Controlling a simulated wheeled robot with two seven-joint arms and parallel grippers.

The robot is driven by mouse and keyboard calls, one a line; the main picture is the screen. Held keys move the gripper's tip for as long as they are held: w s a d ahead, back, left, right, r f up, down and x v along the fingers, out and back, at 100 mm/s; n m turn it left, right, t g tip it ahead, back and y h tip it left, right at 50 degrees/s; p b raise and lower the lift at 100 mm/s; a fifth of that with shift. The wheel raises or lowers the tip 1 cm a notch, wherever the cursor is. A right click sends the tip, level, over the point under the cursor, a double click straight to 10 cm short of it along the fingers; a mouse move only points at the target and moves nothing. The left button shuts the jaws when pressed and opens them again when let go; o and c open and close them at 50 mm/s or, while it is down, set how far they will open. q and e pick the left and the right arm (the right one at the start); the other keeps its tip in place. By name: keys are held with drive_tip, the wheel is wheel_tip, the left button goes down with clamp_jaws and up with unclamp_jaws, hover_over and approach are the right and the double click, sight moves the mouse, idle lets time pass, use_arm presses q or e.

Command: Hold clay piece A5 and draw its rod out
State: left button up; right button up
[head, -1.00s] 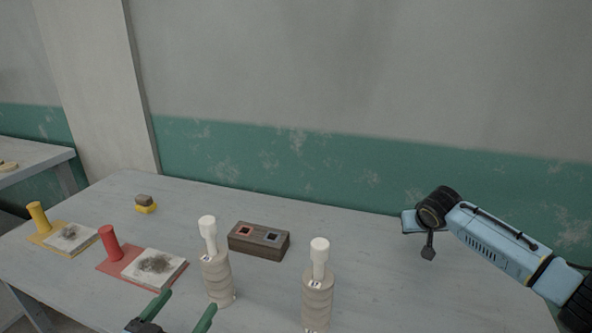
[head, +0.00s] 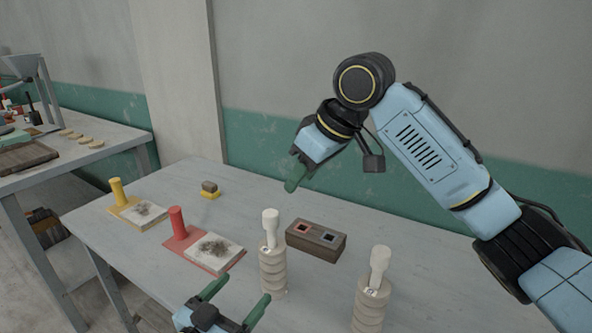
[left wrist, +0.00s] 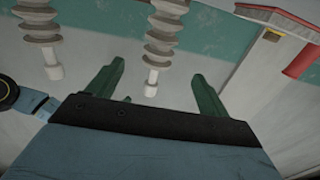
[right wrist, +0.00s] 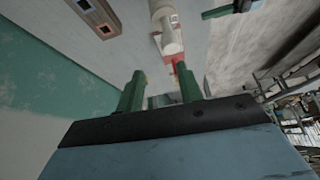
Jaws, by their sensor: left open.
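Two ridged grey clay pieces stand upright on the table, one nearer the middle (head: 273,272) and one to the right (head: 369,306). Each has a pale rod, the middle rod (head: 270,222) and the right rod (head: 380,259), sticking up from its top. Small labels show on both, too small to read, so I cannot tell which is A5. My left gripper (head: 236,298) is open and empty, just in front and left of the middle piece; that piece (left wrist: 165,28) shows between its fingers in the left wrist view. My right gripper (head: 297,178) is open and empty, above and behind the middle rod.
A dark block (head: 316,248) with two square sockets lies behind the pieces. A small yellow-brown block (head: 209,192) lies behind.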

sight(277, 251)
use_arm(q)
drive_tip(key=x, duration=1.3)
drive_tip(key=shift+w+d, duration=0.15)
drive_tip(key=shift+d, duration=0.05)
use_arm(e)
drive_tip(key=shift+s+a+r+n, duration=0.4)
drive_tip(key=shift+s+a+r, duration=0.2)
drive_tip(key=shift+a, duration=0.05)
